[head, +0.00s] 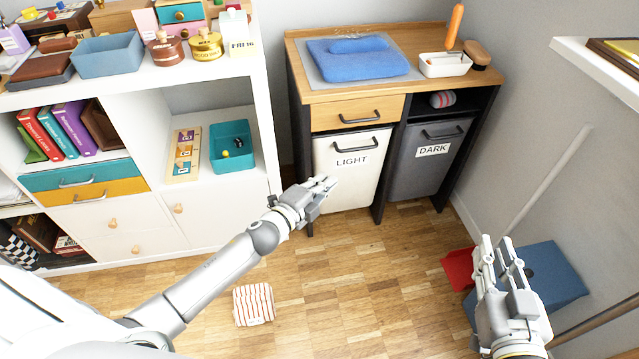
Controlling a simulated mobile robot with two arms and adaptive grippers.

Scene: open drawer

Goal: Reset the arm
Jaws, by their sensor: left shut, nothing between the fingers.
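My left arm reaches in from the lower left, and its gripper (328,184) is shut and empty. In the picture it overlaps the lower left of the white LIGHT bin front (352,185); whether it touches is hard to tell. My right gripper (498,242) points up at the lower right, in front of the blue box-like thing, with a visible gap between its fingers and nothing in it. The wooden drawer (328,117) above the LIGHT bin looks shut. The teal drawer (100,171) and mustard drawer (65,197) in the white shelf also look shut.
The white shelf (150,84) stands at left, beside the laundry cabinet (425,92) with its grey DARK bin (412,180). A striped cloth (254,304) lies on the floor. A red dustpan-like thing (457,268) and blue box (555,275) are at right. The middle floor is clear.

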